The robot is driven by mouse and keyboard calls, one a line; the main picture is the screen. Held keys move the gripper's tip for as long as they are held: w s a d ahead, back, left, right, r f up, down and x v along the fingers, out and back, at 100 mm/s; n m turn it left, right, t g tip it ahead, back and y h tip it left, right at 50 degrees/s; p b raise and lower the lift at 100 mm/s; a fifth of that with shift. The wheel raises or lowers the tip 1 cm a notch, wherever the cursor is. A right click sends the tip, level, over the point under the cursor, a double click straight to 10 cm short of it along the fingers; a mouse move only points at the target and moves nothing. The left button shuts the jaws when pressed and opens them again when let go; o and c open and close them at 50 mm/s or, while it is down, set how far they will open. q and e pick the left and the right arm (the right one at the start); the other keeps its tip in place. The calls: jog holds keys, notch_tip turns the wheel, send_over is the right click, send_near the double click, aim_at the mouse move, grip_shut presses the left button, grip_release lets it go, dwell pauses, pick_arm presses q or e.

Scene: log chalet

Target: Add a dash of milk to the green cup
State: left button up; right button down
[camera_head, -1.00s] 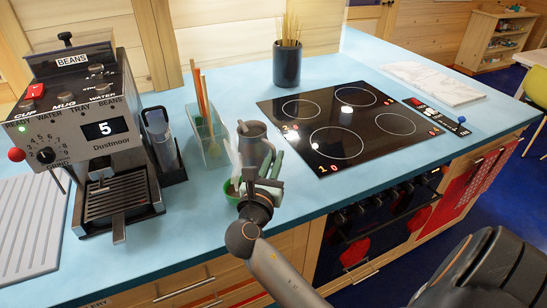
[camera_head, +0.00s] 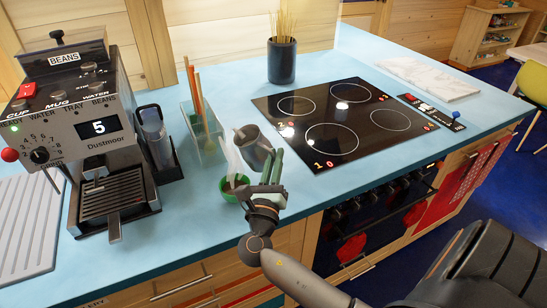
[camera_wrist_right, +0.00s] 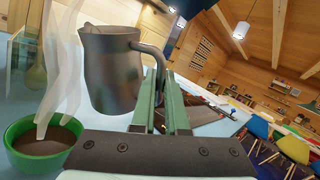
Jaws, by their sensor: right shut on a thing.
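A grey metal milk jug (camera_head: 251,150) is held by its handle in my right gripper (camera_head: 268,172). In the head view the jug leans a little to the left. In the right wrist view the jug (camera_wrist_right: 110,72) has its spout on the left, towards the cup, and its handle between the fingers (camera_wrist_right: 163,95). The green cup (camera_head: 229,196) stands on the blue counter, left of and below the jug. In the wrist view the cup (camera_wrist_right: 28,148) holds brown liquid, with pale wisps of steam above it. No milk stream shows. My left gripper is out of view.
A coffee machine (camera_head: 85,125) stands left on the counter (camera_head: 175,225). A clear holder with sticks (camera_head: 203,130) is behind the cup. A black hob (camera_head: 345,123) lies to the right, with a dark pot of thin sticks (camera_head: 282,62) behind it.

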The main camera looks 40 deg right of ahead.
jog(key=shift+f+n+t, duration=0.15)
jog(key=shift+n+t, duration=0.25)
jog(key=shift+n, duration=0.2)
jog(key=shift+d+f, duration=0.1)
jog(key=shift+f, duration=0.05)
jog(key=shift+f+n+t+b, duration=0.25)
jog(key=shift+n+t+b, duration=0.25)
jog(key=shift+n+b, duration=0.25)
jog(key=shift+f+n+t+b, duration=0.25)
jog(key=shift+n+t+b, duration=0.25)
jog(key=shift+n+b, duration=0.2)
jog(key=shift+r+n+t+b, duration=0.2)
jog(key=shift+n+t+b, duration=0.3)
jog(key=shift+n+t, duration=0.65)
